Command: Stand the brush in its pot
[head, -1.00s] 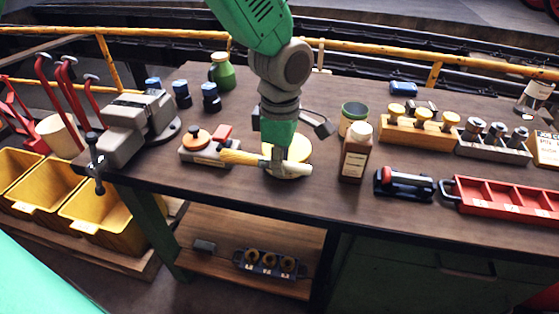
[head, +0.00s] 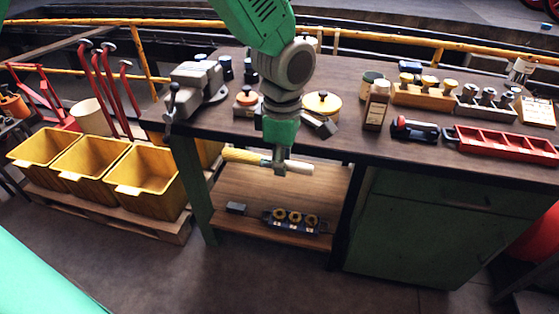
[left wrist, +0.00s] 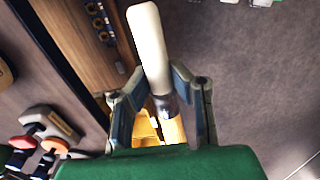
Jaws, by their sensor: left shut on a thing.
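The brush has yellow bristles (head: 245,156) pointing left and a cream handle (head: 300,166) pointing right. It lies about level in the head view. My left gripper (head: 279,165) is shut on its middle, in front of the bench's front edge. In the left wrist view the cream handle (left wrist: 149,45) points away between the fingers, with the grey ferrule (left wrist: 166,105) at the grip. A green-rimmed pot (head: 370,80) stands on the bench, right of and beyond the gripper, partly hidden by a bottle; I cannot see inside it. My right gripper is not in view.
A red tray (head: 505,143) and wooden knob rack (head: 425,98) lie right. Below are a shelf (head: 240,195) and yellow bins (head: 145,172).

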